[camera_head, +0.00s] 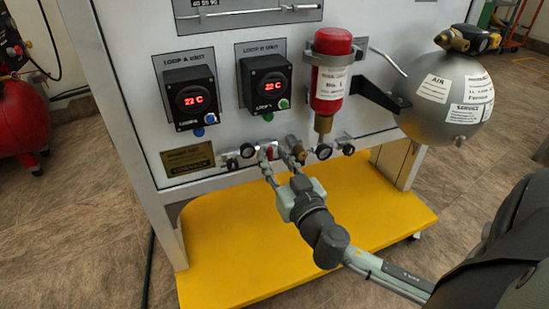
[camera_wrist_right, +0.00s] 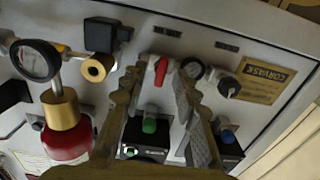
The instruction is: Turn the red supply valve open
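The red supply valve's small red lever (camera_wrist_right: 161,70) shows in the right wrist view, between the tips of my right gripper's fingers (camera_wrist_right: 157,72). A gap shows around the lever, and the fingers look apart. In the head view the red lever (camera_head: 270,153) is small, low on the white panel. My right gripper (camera_head: 279,164) reaches up to it there from the lower right. Whether a finger touches the lever cannot be told. My left gripper is not in view.
Round gauges (camera_head: 247,150) and black knobs flank the valve. A red cylinder (camera_head: 331,75) and a grey air sphere (camera_head: 447,98) stand out from the panel on the right. Two temperature units (camera_head: 192,97) sit above left. A yellow base shelf (camera_head: 225,255) lies below.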

